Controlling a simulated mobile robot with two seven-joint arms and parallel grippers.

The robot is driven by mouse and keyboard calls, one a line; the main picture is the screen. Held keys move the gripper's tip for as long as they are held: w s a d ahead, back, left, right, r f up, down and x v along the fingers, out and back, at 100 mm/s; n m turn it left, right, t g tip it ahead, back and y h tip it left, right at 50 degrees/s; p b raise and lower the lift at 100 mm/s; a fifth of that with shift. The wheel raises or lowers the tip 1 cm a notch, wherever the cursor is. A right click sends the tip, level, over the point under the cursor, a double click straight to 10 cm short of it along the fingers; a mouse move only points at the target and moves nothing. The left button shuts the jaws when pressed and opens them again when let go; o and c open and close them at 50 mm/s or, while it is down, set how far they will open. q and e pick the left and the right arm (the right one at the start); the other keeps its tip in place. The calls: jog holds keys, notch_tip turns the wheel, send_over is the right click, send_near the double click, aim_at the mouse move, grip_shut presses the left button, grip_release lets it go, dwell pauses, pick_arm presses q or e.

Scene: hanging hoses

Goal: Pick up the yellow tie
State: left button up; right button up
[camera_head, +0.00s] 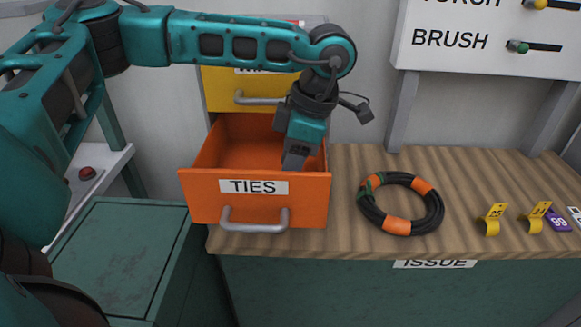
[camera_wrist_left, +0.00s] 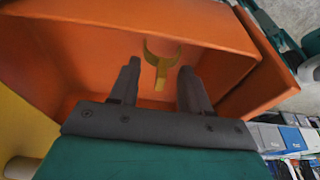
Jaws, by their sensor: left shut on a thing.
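The yellow tie (camera_wrist_left: 161,66) shows in the left wrist view, inside the orange drawer. It has a curved open loop and a short straight tab. My left gripper (camera_head: 293,162) reaches down into the open drawer marked TIES (camera_head: 205,186), near its right side. In the left wrist view its two fingers (camera_wrist_left: 160,66) stand on either side of the tie, and it is shut on the tie. In the head view the tie is hidden by the gripper and the drawer front. My right gripper is not in view.
A coiled black hose (camera_head: 436,212) with orange and green bands lies on the wooden bench right of the drawer. A yellow drawer (camera_head: 222,88) is above. A white board (camera_head: 480,60) hangs behind.

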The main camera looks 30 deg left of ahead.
pick_arm(q)
notch_tip(320, 180, up, 19)
jog(key=shift+p, duration=0.3)
jog(key=shift+f, duration=0.1)
jog(key=o, duration=0.5)
jog(key=c, duration=0.5)
jog(key=shift+c, duration=0.2)
